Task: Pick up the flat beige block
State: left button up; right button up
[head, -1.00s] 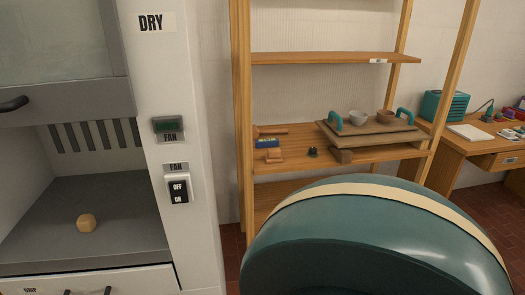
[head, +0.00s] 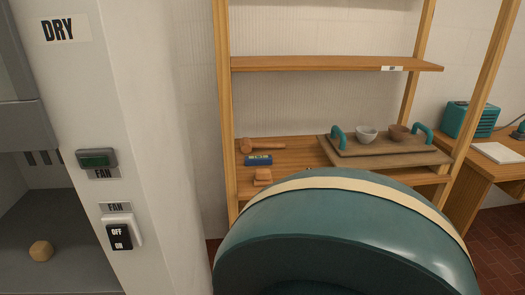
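A small tan block-like piece (head: 263,176) lies on the middle board of the wooden shelf, just in front of a blue box (head: 258,160). It looks made of one or two flat parts; I cannot tell which. A rounded beige lump (head: 41,251) sits on the grey floor of the cabinet at the left. I cannot tell for certain which of these is the flat beige block. Neither of my grippers is in view. A large teal rounded part with a cream band, likely mine, hides the lower middle and part of the shelf board.
A wooden mallet (head: 262,146) lies behind the blue box. A wooden tray (head: 345,149) with teal handles carries two small bowls. The white cabinet (head: 95,190) with fan switches stands at the left. A desk (head: 492,170) is at the right. The shelf's upper board (head: 310,64) looks empty.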

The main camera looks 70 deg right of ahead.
aim_at(262, 177)
jog(key=k+l, duration=0.1)
jog(key=l, duration=0.8)
jog(key=k+l+u, duration=0.1)
jog(key=l, duration=0.3)
jog(key=k+l, duration=0.15)
jog(key=l, duration=0.3)
jog(key=k+l, duration=0.1)
jog(key=l, duration=0.35)
jog(key=u, duration=0.05)
